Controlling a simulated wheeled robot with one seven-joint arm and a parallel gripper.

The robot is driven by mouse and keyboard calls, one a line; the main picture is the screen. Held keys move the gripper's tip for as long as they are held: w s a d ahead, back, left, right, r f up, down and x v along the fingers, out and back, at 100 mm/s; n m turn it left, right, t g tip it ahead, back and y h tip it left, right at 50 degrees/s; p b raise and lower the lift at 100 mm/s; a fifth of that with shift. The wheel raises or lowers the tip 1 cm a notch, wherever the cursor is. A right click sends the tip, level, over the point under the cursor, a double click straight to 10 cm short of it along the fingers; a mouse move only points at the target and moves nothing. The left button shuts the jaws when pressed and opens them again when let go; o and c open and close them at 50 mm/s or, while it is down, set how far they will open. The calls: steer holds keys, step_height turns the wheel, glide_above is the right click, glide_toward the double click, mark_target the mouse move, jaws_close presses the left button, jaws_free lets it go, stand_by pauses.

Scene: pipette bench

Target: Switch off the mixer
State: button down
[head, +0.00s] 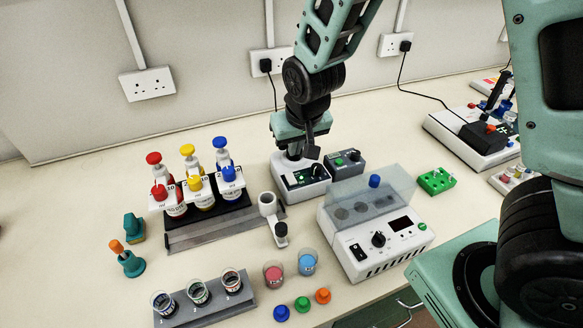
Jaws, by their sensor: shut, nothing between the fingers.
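A small white unit with a black front panel (305,177), which looks like the mixer, stands at the middle of the bench. Its panel carries a knob and small green marks; whether it is running cannot be told. My gripper (312,152) points down just above and at the back of this unit, its fingers shut with nothing between them. The gripper covers the unit's top and rear, and contact cannot be told. A grey box (347,162) with a green button stands close beside the unit on the right.
A white block unit (375,240) with a clear lid and black knob stands front right. A rack of coloured-top dispensers (210,222) stands left. Beakers (273,273), coloured caps (302,304) and a cup holder (205,308) are in front. A green rack (436,181) is at right.

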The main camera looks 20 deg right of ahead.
mark_target(291, 176)
steer(key=p+x, duration=0.1)
steer(key=x, duration=0.7)
steer(key=shift+s+p, duration=0.25)
steer(key=shift+p, duration=0.15)
steer(key=shift+f, duration=0.7)
steer(key=shift+w+f, duration=0.1)
steer(key=shift+f, duration=0.15)
steer(key=shift+s, duration=0.9)
